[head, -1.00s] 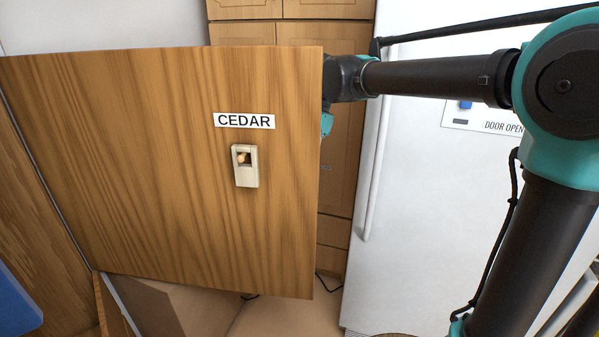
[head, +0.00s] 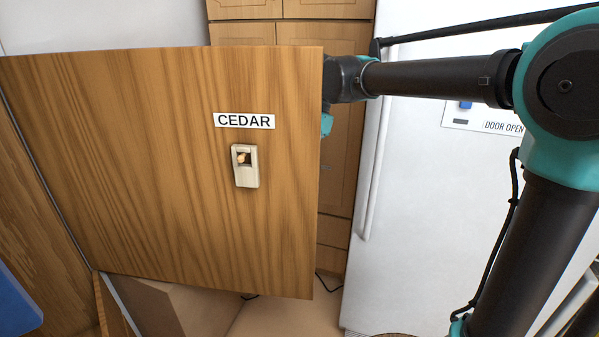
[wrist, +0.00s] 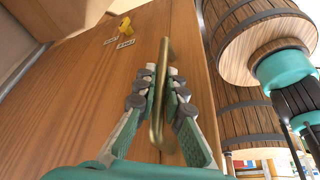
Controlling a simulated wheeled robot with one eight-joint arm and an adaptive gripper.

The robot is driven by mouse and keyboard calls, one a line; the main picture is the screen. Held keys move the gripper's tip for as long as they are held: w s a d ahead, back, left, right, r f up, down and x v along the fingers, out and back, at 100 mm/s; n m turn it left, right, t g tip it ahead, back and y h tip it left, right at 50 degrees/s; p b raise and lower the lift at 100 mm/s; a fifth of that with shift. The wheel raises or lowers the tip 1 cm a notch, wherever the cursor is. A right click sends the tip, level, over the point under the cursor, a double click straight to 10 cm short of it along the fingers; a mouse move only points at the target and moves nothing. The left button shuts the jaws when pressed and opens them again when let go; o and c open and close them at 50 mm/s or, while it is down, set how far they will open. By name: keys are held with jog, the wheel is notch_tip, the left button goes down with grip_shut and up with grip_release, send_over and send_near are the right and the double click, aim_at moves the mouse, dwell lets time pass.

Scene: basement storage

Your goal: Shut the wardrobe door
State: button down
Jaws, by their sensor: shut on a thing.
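The wardrobe door (head: 150,190) is a wood-grained panel standing open across the left of the head view. It bears a CEDAR label (head: 244,121) and a small beige fitting (head: 245,166). In the wrist view the door's other face (wrist: 90,95) carries an upright brass handle (wrist: 159,130). My gripper (wrist: 160,78) is shut on this handle, one finger on each side. In the head view the door hides my fingers; only my wrist shows past its right edge. The wardrobe interior (head: 180,310) shows partly below the door.
Wooden cabinets (head: 335,190) stand behind the door. A white fridge-like unit (head: 420,210) with a long handle stands at right, behind my arm. A blue object (head: 15,305) is at the lower left. Wooden barrels (wrist: 262,45) are close on the right in the wrist view.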

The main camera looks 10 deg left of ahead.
jog(key=s+a+m, duration=0.2)
jog(key=s, duration=3.6)
jog(key=shift+m+t+y, duration=0.3)
jog(key=shift+m+y, duration=0.1)
jog(key=c, duration=1.6)
grip_release()
jog(key=v, duration=1.2)
